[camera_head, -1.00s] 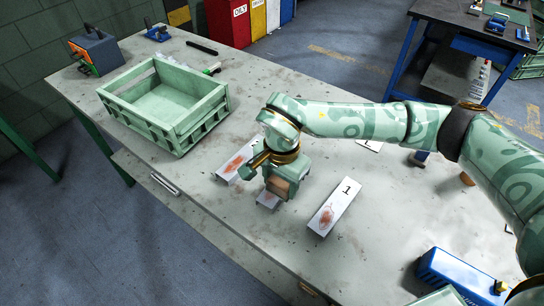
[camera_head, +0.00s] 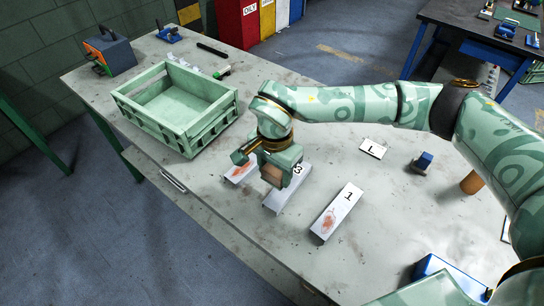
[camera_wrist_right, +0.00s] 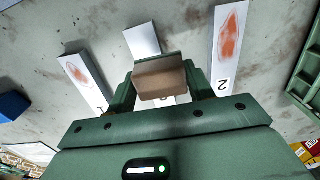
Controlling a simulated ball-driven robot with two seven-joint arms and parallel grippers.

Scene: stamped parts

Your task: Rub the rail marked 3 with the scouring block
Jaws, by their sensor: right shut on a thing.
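The rail marked 3 (camera_head: 288,199) lies on the bench between two others, its number showing just right of my gripper. My right gripper (camera_head: 277,172) is shut on the brown scouring block (camera_head: 271,176) over this rail. In the right wrist view the block (camera_wrist_right: 160,80) sits between the fingers and hides the middle of rail 3 (camera_wrist_right: 142,39). The rail's visible end looks pale, with no red patch. I cannot tell whether the block touches the rail. My left gripper is not in view.
Rail 1 (camera_head: 337,212) and rail 2 (camera_head: 238,170), both with reddish patches, lie on either side. A green crate (camera_head: 150,119) stands left. A card marked L (camera_head: 374,148), a blue-topped item (camera_head: 423,162) and a brown cylinder (camera_head: 471,183) are to the right.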

